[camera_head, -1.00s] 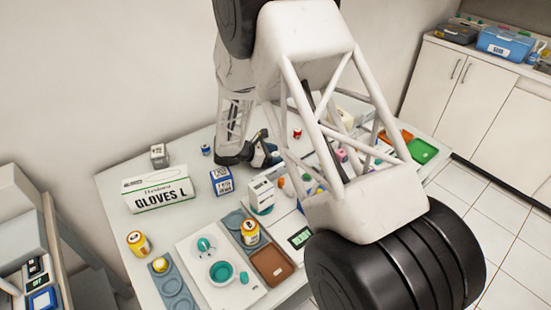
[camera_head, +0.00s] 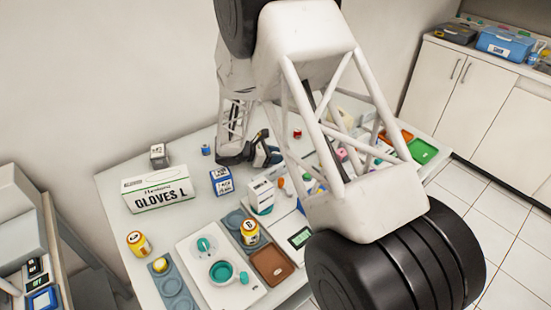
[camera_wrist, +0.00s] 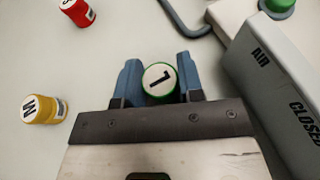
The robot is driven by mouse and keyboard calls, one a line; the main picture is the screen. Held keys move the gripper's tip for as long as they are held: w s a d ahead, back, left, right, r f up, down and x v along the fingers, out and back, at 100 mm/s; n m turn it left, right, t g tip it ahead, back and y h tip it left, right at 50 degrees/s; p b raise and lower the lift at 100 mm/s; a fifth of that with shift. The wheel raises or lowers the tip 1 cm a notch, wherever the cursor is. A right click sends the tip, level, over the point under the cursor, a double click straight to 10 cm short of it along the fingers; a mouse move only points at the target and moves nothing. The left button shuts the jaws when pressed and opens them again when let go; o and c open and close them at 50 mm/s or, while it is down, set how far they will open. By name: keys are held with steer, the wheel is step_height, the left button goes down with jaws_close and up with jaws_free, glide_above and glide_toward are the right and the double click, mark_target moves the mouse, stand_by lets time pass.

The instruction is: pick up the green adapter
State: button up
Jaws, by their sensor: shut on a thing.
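The green adapter (camera_wrist: 159,80) is a small round piece with a green rim and a white top bearing a dark mark. In the wrist view it sits between the two blue fingers of my gripper (camera_wrist: 159,84), which is shut on it. In the head view my gripper (camera_head: 268,157) is over the middle of the table, behind my arm's frame. The adapter cannot be made out there. Whether it touches the table is not clear.
In the wrist view, a yellow piece marked W (camera_wrist: 42,108) and a red piece (camera_wrist: 78,11) lie to the left. A grey box marked AIR and CLOSED (camera_wrist: 275,90) stands close on the right. A glove box (camera_head: 158,190) and a blue-and-white box (camera_head: 222,181) stand left of my gripper.

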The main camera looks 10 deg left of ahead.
steer(key=shift+r, duration=0.15)
steer(key=shift+r, duration=4.85)
steer(key=shift+d, duration=0.1)
